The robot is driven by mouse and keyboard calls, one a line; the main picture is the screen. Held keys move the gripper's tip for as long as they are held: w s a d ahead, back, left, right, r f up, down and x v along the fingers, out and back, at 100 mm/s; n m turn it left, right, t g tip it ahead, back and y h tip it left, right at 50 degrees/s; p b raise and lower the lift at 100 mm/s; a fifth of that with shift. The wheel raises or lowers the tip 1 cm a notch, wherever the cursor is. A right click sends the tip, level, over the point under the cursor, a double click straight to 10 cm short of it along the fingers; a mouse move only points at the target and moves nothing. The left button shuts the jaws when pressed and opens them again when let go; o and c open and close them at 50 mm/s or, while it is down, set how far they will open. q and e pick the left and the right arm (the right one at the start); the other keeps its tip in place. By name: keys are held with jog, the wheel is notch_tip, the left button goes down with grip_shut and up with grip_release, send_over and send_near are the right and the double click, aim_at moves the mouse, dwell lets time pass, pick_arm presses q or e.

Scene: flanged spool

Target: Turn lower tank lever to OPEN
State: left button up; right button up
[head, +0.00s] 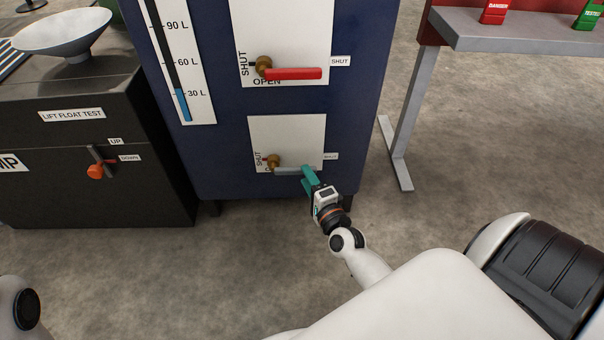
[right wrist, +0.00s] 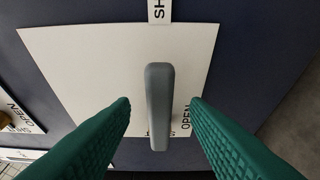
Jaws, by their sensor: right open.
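The lower tank lever (head: 292,170) has a grey handle that points right from a brass pivot (head: 273,161) on the lower white plate (head: 290,130). Its free end lies toward the small SHUT tag (head: 331,156). The word OPEN under it is partly hidden in the head view. My right gripper (head: 308,178) with green fingers is at the handle's outer end. In the right wrist view, the grey handle (right wrist: 159,105) stands between the open fingers (right wrist: 160,108), with a gap on each side. My left gripper is out of view.
An upper red lever (head: 292,74) sits above on the blue tank (head: 220,160), beside a level gauge (head: 182,100). A black test cabinet (head: 90,190) with an orange-knobbed lever (head: 96,170) stands left. A grey bench (head: 520,30) is at right. The floor between is clear.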

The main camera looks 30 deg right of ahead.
aim_at(302, 173)
jog(key=shift+w+d+b, duration=0.15)
jog(key=shift+w+b, duration=0.05)
jog(key=shift+w, duration=0.75)
jog(key=shift+w+d+b, duration=0.15)
jog(key=shift+w+b, duration=0.05)
jog(key=shift+w, duration=0.7)
grip_shut()
